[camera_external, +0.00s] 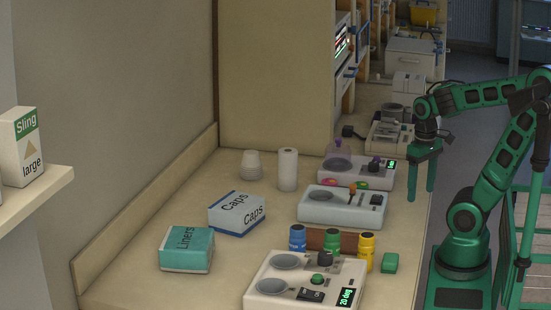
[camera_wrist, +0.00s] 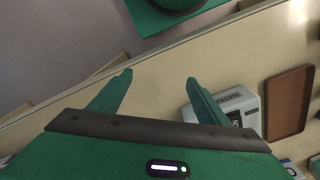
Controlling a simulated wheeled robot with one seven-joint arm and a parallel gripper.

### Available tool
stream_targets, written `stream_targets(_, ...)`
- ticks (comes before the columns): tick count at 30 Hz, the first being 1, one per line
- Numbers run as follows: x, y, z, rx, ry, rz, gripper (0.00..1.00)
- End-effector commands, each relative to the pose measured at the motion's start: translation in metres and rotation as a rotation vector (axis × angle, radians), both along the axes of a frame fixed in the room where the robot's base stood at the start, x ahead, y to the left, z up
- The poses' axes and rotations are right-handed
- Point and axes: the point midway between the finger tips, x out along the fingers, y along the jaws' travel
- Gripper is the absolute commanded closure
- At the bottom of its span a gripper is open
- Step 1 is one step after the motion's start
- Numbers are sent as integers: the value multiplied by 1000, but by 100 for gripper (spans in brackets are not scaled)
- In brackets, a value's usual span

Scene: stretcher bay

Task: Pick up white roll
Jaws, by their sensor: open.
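The white roll (camera_external: 288,169) stands upright on the counter near the back panel in the external view. It is a tall, plain white cylinder. My gripper (camera_external: 424,200) hangs with its green fingers pointing down at the right edge of the counter, well to the right of the roll. Its fingers are apart and nothing is between them. The wrist view shows the two open green fingers (camera_wrist: 158,78) over the counter edge. I cannot see the roll in the wrist view.
A stack of white cups (camera_external: 251,165) stands just left of the roll. A Caps box (camera_external: 237,213), a Liners box (camera_external: 187,249), several bottles and several white devices (camera_external: 343,207) occupy the counter. The wrist view shows a white box (camera_wrist: 236,103) and a brown tray (camera_wrist: 288,102).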

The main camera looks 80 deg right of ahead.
Motion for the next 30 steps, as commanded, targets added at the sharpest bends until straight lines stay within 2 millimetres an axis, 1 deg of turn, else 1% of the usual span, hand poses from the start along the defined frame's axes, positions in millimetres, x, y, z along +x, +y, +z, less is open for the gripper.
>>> stream_targets(3,2,0,24,-3,-5,1,30)
stream_targets(9,2,0,66,-3,-3,1,30)
stream_targets(15,2,0,100,-2,-1,1,30)
stream_targets(23,35,-15,89,-56,-70,42,30)
stream_targets(26,51,-22,85,-82,-107,61,30)
stream_targets(30,80,-33,79,-123,-173,93,30)
